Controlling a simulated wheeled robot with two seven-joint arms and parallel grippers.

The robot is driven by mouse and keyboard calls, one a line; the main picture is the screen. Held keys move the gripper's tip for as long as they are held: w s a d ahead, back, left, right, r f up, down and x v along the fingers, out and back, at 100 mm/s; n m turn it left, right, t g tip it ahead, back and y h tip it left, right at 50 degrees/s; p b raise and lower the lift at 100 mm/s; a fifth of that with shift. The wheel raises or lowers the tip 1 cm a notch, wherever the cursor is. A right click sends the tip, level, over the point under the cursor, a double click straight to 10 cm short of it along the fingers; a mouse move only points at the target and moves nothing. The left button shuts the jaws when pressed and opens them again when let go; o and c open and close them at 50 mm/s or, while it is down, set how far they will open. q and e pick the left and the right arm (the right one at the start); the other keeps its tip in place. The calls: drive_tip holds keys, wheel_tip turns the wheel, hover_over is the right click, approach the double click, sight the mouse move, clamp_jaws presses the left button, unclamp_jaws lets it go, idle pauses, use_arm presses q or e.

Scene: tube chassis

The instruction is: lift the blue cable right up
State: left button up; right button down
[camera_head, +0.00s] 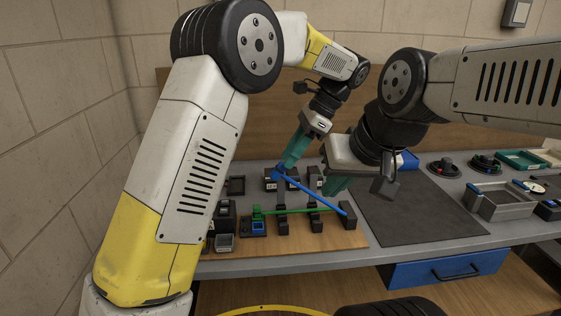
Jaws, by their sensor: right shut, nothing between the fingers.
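The blue cable (312,191) runs slantwise over the wooden board, from a blue end (279,171) at the upper left to a blue end (349,211) by a dark block at the lower right. My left gripper (287,164) points down with its teal fingertips at the cable's upper left end. I cannot tell whether the fingers grip it. My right gripper (332,191) has teal fingers and is shut and empty. It hangs near the right part of the cable, apparently above the board.
A green cable (298,211) runs across the board between dark holders, below the blue one. A dark mat (425,212) lies to the right, with grey trays (500,203) beyond it. A wooden panel (240,108) stands behind the table.

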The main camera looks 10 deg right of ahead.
use_arm(q)
drive_tip(key=v, duration=0.4)
drive_tip(key=shift+d+r, duration=0.15)
drive_tip(key=shift+r, duration=0.1)
drive_tip(key=s+a+r+n+t+h, duration=0.1)
drive_tip(key=s+a+r+n+h, duration=0.2)
drive_tip(key=a, duration=0.5)
drive_tip(key=s+a+r+n+h, duration=0.1)
drive_tip(key=s+a+n+h, duration=0.2)
drive_tip(key=a, duration=0.6)
drive_tip(key=s+a+f+n+t+h, duration=0.1)
drive_tip(key=s+a+f+n+t, duration=0.1)
drive_tip(key=s+a+n, duration=0.2)
drive_tip(key=s+a+f+n+t+h, duration=0.1)
drive_tip(key=s+a+f+n+t, duration=0.1)
drive_tip(key=s+a+n, duration=0.3)
drive_tip(key=shift+s+f+n+t, duration=0.5)
drive_tip(key=shift+s+n, duration=0.7)
drive_tip(key=shift+s, duration=1.2)
